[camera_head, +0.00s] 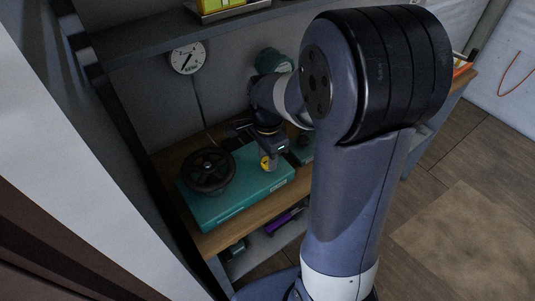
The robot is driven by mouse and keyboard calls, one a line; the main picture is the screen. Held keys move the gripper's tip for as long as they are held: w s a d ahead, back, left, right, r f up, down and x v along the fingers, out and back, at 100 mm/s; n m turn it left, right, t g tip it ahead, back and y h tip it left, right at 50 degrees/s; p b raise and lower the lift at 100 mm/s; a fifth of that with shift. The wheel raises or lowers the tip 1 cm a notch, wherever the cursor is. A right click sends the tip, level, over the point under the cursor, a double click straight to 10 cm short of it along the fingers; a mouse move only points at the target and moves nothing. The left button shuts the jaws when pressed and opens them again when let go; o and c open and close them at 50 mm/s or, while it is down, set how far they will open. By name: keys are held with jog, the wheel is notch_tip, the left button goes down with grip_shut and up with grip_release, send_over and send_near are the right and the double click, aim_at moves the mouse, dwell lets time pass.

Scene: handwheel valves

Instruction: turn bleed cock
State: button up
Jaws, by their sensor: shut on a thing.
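A teal box (232,207) lies on the wooden shelf. A black handwheel (208,170) stands on its left part. A small yellow part, seemingly the bleed cock (265,163), sits on the box to the right of the wheel. My gripper (268,158) reaches down to it from above and is shut on it. The fingers and the arm hide part of the cock, so its exact angle is hard to tell.
A round white gauge (187,57) hangs on the back wall. An upper shelf (150,40) with a yellow item (224,5) overhangs the work area. A purple object (284,220) lies on the lower shelf. The floor (470,210) at right is clear.

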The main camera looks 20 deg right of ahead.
jog(key=o, duration=0.8)
jog(key=shift+m, duration=0.3)
notch_tip(320, 180, up, 6)
jog(key=p, duration=0.5)
jog(key=shift+r, duration=0.1)
notch_tip(320, 180, up, 11)
jog(key=shift+f+b, duration=0.2)
jog(key=shift+b, duration=0.4)
